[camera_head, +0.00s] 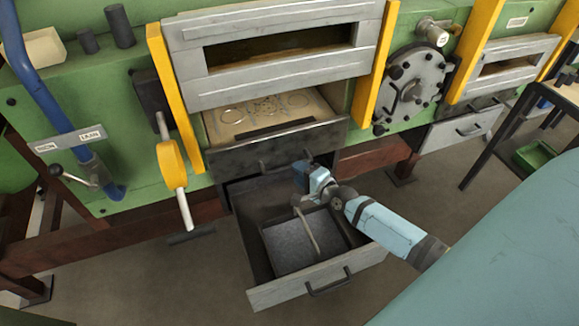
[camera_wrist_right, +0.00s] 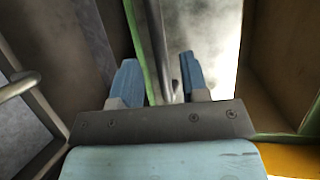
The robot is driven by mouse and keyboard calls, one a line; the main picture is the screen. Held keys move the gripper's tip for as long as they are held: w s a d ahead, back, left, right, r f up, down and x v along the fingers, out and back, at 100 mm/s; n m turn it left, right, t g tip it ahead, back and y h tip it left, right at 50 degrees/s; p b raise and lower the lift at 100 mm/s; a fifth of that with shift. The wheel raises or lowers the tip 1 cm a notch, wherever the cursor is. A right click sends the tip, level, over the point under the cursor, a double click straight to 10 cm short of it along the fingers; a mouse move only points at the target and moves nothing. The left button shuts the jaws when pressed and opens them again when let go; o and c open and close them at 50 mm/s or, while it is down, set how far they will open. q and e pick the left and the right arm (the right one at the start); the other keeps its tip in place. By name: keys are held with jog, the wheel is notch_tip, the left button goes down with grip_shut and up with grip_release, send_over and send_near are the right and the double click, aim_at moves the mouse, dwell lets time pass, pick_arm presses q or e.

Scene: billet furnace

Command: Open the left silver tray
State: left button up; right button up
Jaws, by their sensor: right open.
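The left silver tray (camera_head: 262,296) is a drawer low in the furnace front, pulled well out toward me. Its dark handle (camera_head: 330,284) is on its front panel. A grey pan (camera_head: 290,245) with a thin bar handle lies inside it. My right gripper (camera_head: 303,175) is above the back part of the open tray, near the dark panel over it, away from the tray's front handle. In the right wrist view its two blue fingers (camera_wrist_right: 160,78) are apart, with a metal rod showing between or behind them; I cannot tell whether they touch it. My left gripper is not in view.
A dark panel (camera_head: 240,155) with a handle is above the tray, under the furnace opening. A second silver tray (camera_head: 460,130) at the right is shut. A yellow lever (camera_head: 172,168) hangs left of the opening. A black-framed table (camera_head: 485,150) stands at far right. Floor is clear in front.

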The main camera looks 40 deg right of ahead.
jog(key=shift+x, duration=2.35)
grip_shut()
